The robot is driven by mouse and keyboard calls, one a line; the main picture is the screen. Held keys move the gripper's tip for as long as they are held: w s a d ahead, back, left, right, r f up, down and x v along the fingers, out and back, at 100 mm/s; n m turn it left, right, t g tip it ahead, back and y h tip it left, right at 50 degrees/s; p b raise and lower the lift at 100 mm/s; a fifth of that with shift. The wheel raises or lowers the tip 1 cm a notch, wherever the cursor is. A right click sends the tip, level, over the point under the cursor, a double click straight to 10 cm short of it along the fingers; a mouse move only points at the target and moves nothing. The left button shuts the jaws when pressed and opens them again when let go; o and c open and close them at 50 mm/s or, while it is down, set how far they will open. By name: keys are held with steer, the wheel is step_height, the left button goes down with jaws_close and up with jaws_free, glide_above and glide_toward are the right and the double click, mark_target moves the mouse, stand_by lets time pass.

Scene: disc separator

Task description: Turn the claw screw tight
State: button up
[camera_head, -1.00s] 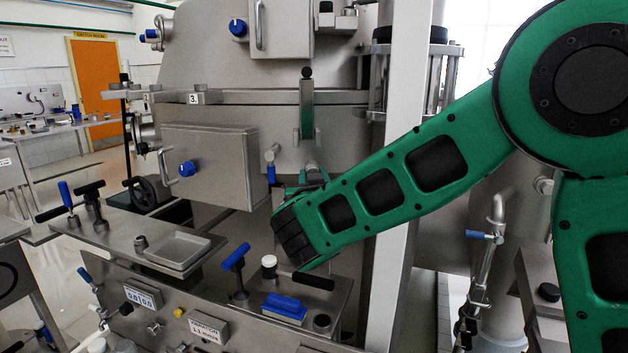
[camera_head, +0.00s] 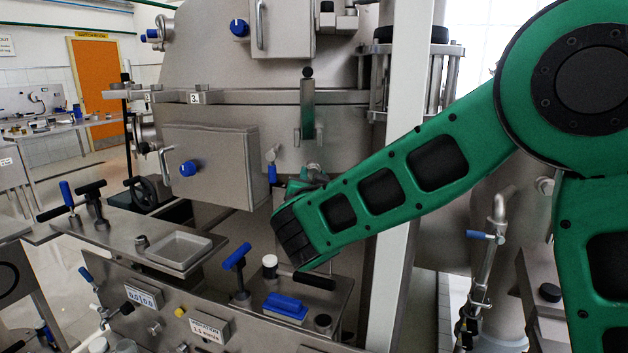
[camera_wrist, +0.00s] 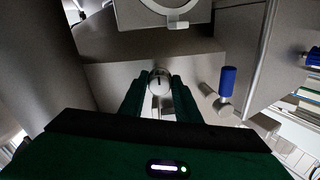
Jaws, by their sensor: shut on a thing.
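In the wrist view, the round, bright metal head of the claw screw (camera_wrist: 160,80) sits between the two green fingers of my gripper (camera_wrist: 159,88). The fingers are shut on it, one on each side. In the head view, my gripper (camera_head: 308,182) is at the separator's front, partly hidden behind my green forearm. An upright metal claw (camera_head: 307,112) with a black ball on top stands just above it at the rim. The screw is too small and covered to make out clearly in the head view.
A blue-handled lever (camera_wrist: 227,82) is close to the right of my fingers in the wrist view. A steel box (camera_head: 212,160) with a blue knob is left of my gripper. Below is a panel with a blue T-handle (camera_head: 236,258) and a blue block (camera_head: 285,307).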

steer(key=o, duration=1)
steer(key=shift+d+f, duration=0.1)
steer(key=shift+f, duration=0.1)
steer(key=shift+o, duration=0.2)
steer(key=shift+r, duration=0.1)
steer(key=s, duration=1)
steer(key=shift+s+d, duration=0.3)
steer(key=shift+d, duration=0.15)
